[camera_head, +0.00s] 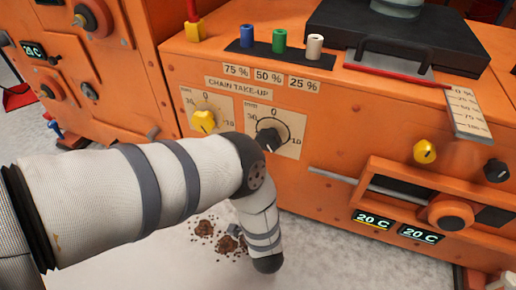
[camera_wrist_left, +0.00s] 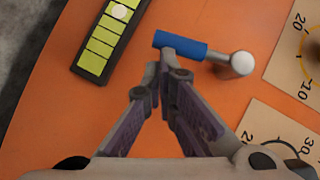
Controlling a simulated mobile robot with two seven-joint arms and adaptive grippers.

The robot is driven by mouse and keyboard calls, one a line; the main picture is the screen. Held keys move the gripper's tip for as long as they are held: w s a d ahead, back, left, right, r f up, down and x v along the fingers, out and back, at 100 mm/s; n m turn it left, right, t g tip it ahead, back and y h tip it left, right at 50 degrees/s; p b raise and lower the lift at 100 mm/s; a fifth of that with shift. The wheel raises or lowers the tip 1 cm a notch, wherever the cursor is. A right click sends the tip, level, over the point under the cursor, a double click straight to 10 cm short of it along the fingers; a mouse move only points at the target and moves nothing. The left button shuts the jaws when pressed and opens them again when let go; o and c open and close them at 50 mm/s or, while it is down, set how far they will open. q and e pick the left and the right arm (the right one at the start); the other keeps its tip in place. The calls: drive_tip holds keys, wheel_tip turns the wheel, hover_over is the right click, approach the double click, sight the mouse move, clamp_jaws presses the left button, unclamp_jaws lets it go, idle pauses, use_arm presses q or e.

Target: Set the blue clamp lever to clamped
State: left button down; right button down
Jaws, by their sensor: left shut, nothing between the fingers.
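The blue clamp lever (camera_wrist_left: 180,43) shows in the left wrist view on the orange panel. It lies nearly level, tilting slightly down to the right, and its right end meets a round metallic knob or pivot (camera_wrist_left: 242,63). My left gripper (camera_wrist_left: 164,70) is shut and empty. Its fingertips are just below the lever's blue part and overlap its lower edge in the picture; I cannot tell whether they touch. In the head view my left arm crosses the front of the machine, and I cannot make out the gripper or this lever there. My right gripper is not in view.
A yellow segmented strip (camera_wrist_left: 97,45) is left of the lever. Dial plates are on the right. In the head view, a yellow knob (camera_head: 203,122) and a black knob (camera_head: 268,139) sit under the chain take-up label. Dark crumbs (camera_head: 231,243) lie on the floor.

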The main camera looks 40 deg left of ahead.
use_arm(q)
drive_tip(key=shift+s+a+f, duration=0.1)
drive_tip(key=shift+a+f, duration=0.2)
drive_tip(key=shift+a, duration=0.1)
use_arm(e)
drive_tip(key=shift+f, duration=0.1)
use_arm(q)
drive_tip(key=shift+a+f, duration=0.1)
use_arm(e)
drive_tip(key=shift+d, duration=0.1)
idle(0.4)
